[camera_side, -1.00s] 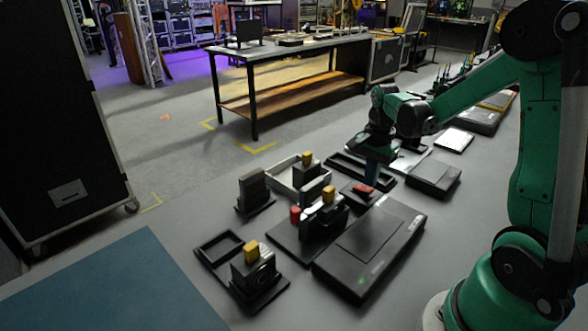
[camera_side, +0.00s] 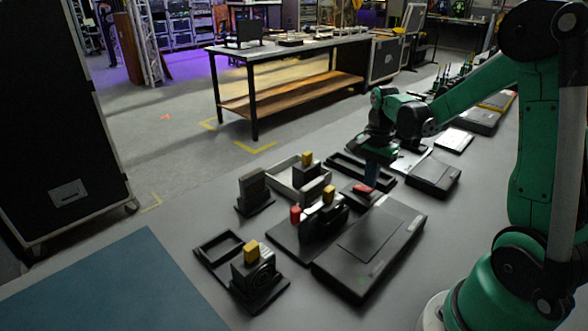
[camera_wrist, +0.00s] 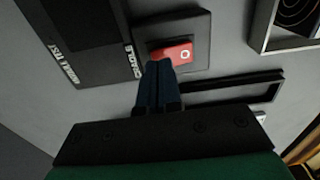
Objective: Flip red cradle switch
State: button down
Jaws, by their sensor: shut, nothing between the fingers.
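The red cradle switch (camera_wrist: 178,54) is a red rocker with a white ring mark at one end, set in a dark square housing (camera_wrist: 203,22). In the side view the red rocker (camera_side: 362,189) shows just below my gripper (camera_side: 371,174). In the wrist view my gripper (camera_wrist: 158,68) is shut and empty.
A black box with white lettering (camera_wrist: 75,35) lies beside the switch. A black open frame (camera_wrist: 230,88) is on the other side. In the side view, blocks with yellow tops (camera_side: 251,252) and a red knob (camera_side: 295,214) stand nearby. A flat black box (camera_side: 368,250) lies in front.

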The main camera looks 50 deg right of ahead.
jog(key=shift+f, duration=0.65)
jog(key=shift+r, duration=3.55)
jog(key=a+r+n+t, duration=0.1)
jog(key=a+n+t, duration=0.2)
jog(key=a+n, duration=0.5)
jog(key=s+a+r+n+t, duration=0.1)
jog(key=a+n+t, duration=0.3)
jog(key=a+n, duration=0.5)
jog(key=shift+s+r+n, duration=0.25)
jog(key=shift+s+n, duration=0.05)
jog(key=shift+n, duration=0.2)
